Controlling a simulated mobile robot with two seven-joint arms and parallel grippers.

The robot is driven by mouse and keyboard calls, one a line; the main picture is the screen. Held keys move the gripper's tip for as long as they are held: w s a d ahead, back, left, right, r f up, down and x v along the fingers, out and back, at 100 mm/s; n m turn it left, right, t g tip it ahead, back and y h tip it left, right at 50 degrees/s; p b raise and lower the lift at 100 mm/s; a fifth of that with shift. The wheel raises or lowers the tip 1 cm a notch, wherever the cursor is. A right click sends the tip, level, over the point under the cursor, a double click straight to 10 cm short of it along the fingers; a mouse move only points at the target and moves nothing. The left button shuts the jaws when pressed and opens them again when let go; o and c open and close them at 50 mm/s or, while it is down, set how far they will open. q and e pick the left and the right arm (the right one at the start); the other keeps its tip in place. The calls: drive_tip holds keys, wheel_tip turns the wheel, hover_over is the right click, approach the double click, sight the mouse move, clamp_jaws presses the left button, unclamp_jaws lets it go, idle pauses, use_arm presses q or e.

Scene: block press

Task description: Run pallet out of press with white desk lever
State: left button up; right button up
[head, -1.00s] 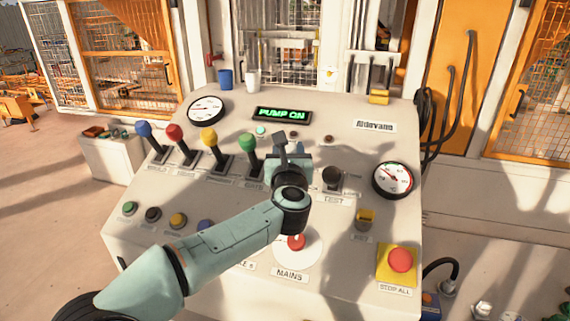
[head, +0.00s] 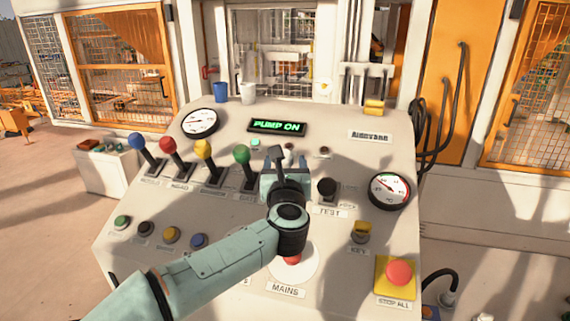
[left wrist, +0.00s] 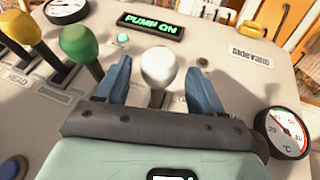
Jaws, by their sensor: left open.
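The white lever (left wrist: 158,72) has a round white knob on a short shaft. It stands between the spread blue fingers of my left gripper (left wrist: 157,78) in the left wrist view, with a visible gap on either side. In the head view the white knob shows small beyond my left gripper (head: 289,158), and its shaft is hidden. My left gripper is open and empty. The desk (head: 345,155) carries a display (head: 277,127) reading PUMP ON. The pallet cannot be made out. My right gripper is not in view.
Green (head: 241,154), yellow (head: 203,147), red (head: 168,144) and blue (head: 136,141) levers stand left of my gripper. A black TEST knob (head: 327,187) is close on its right. A red stop button (head: 399,272) is at front right. Blue (head: 221,93) and white (head: 248,92) cups stand at the back edge.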

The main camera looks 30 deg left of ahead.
use_arm(q)
drive_tip(key=b+v, duration=0.2)
drive_tip(key=v, duration=0.9)
drive_tip(key=shift+b, duration=0.35)
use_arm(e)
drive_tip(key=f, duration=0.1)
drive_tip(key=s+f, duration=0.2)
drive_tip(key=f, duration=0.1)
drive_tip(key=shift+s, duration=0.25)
use_arm(q)
drive_tip(key=shift+a, duration=0.1)
